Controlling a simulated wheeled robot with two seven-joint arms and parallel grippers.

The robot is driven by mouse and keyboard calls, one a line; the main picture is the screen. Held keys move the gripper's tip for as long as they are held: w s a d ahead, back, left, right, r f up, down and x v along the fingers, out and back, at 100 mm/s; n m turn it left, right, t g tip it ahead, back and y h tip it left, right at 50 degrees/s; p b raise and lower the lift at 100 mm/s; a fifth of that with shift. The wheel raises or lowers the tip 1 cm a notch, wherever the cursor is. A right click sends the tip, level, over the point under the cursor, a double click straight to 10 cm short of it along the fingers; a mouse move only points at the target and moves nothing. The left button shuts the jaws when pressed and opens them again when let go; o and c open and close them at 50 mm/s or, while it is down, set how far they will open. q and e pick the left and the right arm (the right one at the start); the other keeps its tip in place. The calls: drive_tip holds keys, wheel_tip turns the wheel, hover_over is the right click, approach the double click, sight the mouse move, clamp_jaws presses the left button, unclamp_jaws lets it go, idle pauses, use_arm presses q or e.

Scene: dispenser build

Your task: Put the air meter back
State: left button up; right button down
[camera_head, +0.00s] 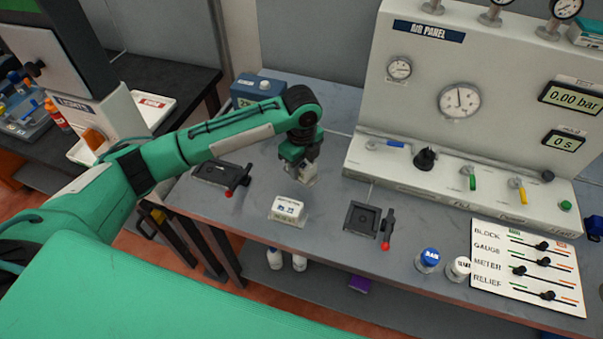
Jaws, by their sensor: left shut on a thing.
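The thing I take to be the air meter (287,208) is a small white block with a dark, display-like label on its top. It is at the middle of the grey bench, between two black fixtures. My left gripper (304,178) points down just behind it and to its right. Its jaws are shut on a pale part that the fingers mostly hide. I cannot tell whether the block rests fully on the bench. My right gripper is not in view.
Black fixtures with red-tipped levers stand left (213,174) and right (362,219) of the block. The air panel (415,75) rises behind on the right. Two capped jars (428,260) and a white slider board (525,265) are at front right. A blue box (257,89) is behind.

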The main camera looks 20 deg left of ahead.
use_arm(q)
drive_tip(key=shift+f+p, duration=0.5)
drive_tip(key=shift+f, duration=2.15)
drive_tip(key=shift+f, duration=0.1)
drive_tip(key=o, duration=1.3)
wheel_tip(320, 180, up, 12)
drive_tip(key=b, duration=0.3)
